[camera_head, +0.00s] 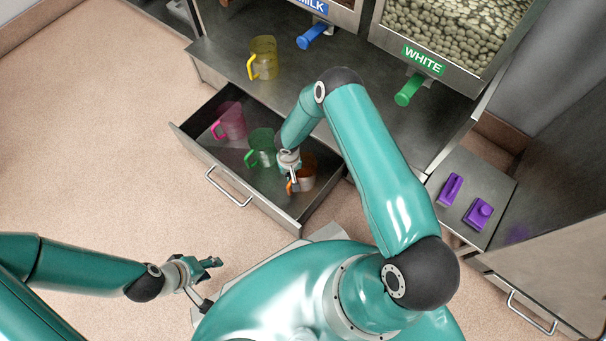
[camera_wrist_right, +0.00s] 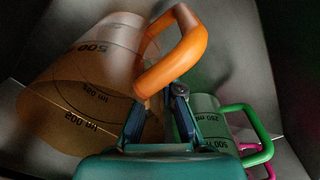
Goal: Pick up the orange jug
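The orange jug (camera_head: 304,180) stands at the right-hand end of the open drawer, partly hidden by my right gripper (camera_head: 292,180). In the right wrist view the clear orange jug (camera_wrist_right: 80,90) fills the left side, with its solid orange handle (camera_wrist_right: 178,52) at the centre. My right gripper (camera_wrist_right: 160,98) has its two fingers apart, with their tips at the lower end of the handle. I see no clear grip on it. My left gripper (camera_head: 212,262) is over the floor, far from the jug; its finger gap is too small to judge.
The drawer (camera_head: 200,155) also holds a green jug (camera_head: 262,148), close beside the orange one, and a pink jug (camera_head: 232,120). A yellow jug (camera_head: 263,58) stands on the counter (camera_head: 225,50) above. Purple items (camera_head: 478,213) lie on a side surface at right.

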